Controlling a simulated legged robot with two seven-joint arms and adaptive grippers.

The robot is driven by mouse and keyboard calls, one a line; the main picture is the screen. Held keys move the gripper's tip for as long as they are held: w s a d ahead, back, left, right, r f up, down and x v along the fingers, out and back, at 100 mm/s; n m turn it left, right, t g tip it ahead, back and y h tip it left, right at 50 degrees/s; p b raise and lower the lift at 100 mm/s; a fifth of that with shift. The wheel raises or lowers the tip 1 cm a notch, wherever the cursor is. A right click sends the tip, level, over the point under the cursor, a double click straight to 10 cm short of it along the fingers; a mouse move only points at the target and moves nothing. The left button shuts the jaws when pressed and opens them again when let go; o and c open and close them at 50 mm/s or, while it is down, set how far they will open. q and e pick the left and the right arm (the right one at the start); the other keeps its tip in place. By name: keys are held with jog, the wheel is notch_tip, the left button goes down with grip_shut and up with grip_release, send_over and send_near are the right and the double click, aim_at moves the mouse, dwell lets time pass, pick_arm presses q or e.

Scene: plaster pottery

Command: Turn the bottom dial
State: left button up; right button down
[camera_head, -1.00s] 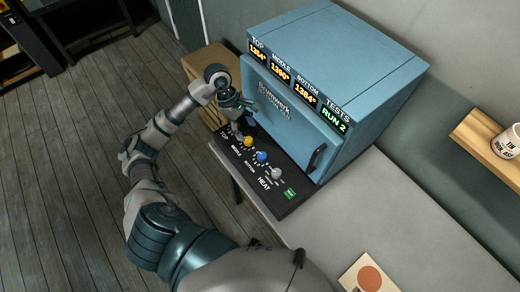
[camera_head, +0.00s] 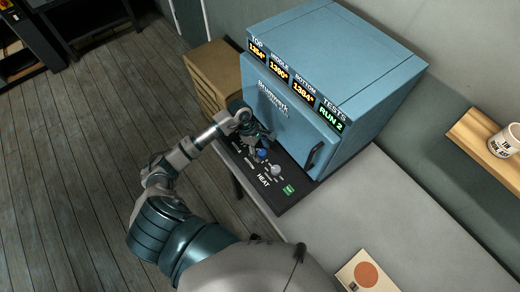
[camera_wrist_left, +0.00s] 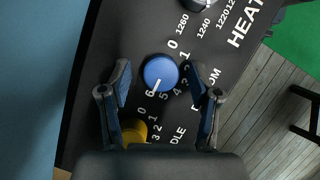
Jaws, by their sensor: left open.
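The bottom dial is a blue knob (camera_head: 262,154) on the black control panel (camera_head: 288,205) of a blue kiln (camera_head: 340,65). In the left wrist view the blue knob (camera_wrist_left: 160,73) shows its white mark pointing down and slightly left, close to 6. My left gripper (camera_head: 258,148) is open over the panel. In the wrist view its fingers (camera_wrist_left: 163,85) stand apart on either side just below the knob, and whether they touch it cannot be told. A yellow knob (camera_wrist_left: 133,131), by the label ending in DLE, is partly hidden behind the gripper. My right gripper is not in view.
A grey heat knob (camera_head: 276,170) and a green button (camera_head: 288,189) sit beside the blue knob on the panel. The kiln displays read 1354, 1390 and 1384, with RUN 2. A mug (camera_head: 506,140) stands on a wooden shelf at right. The grey tabletop at right is mostly clear.

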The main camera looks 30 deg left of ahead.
pick_arm(q)
jog(key=shift+d, duration=0.2)
jog(key=shift+c, duration=0.9)
jog(key=shift+d+r, duration=0.1)
jog(key=c, duration=0.9)
jog(key=shift+a, duration=0.3)
jog(key=shift+c, duration=0.3)
jog(key=shift+n, duration=0.3)
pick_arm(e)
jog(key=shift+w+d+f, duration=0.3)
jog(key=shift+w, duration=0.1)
pick_arm(q)
jog(key=shift+n+t+b, duration=0.3)
jog(key=shift+n, duration=0.1)
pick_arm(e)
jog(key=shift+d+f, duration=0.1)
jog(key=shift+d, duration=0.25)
